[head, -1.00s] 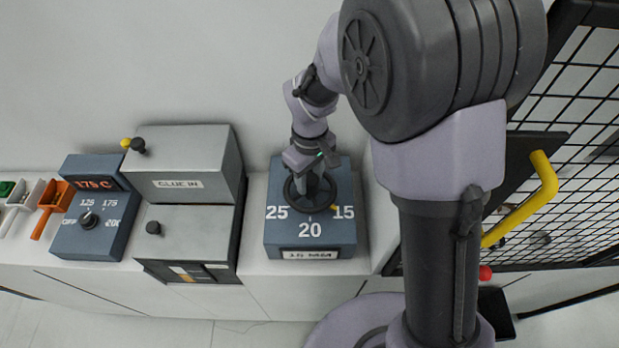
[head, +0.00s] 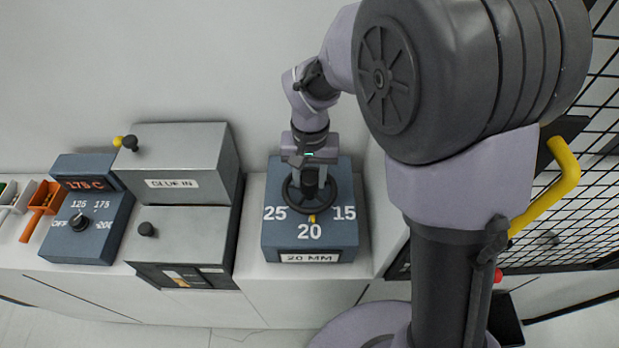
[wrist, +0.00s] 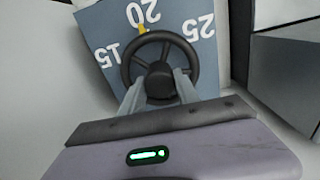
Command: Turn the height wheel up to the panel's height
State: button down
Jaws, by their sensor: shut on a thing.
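The dark height wheel (head: 296,197) sits on top of a blue-grey box (head: 275,240) marked 25, 20 and 15. Its yellow pointer (head: 312,218) points at the 20, and the box's front label (head: 309,257) reads 20 MM. My gripper (head: 311,178) reaches down onto the wheel from above. In the wrist view the wheel (wrist: 194,62) lies ahead, with the pointer (wrist: 142,29) at the 20. There my gripper (wrist: 159,88) has its two pale fingers on either side of the dark centre hub, shut on it. No panel can be made out.
To the left stand a grey GLUE IN unit (head: 190,150) with dark knobs and a blue temperature box (head: 75,253) showing about 175 C. Orange and white scoops (head: 40,208) lie at the far left. A mesh fence with a yellow handle (head: 555,185) is at the right.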

aim_at(310, 177)
jog(key=shift+m, duration=0.6)
jog(key=c, duration=0.9)
grip_release()
jog(key=shift+r, duration=0.15)
notch_tip(310, 177, up, 17)
jog(key=p, duration=0.3)
jog(key=shift+p, duration=0.4)
jog(key=shift+r, duration=0.1)
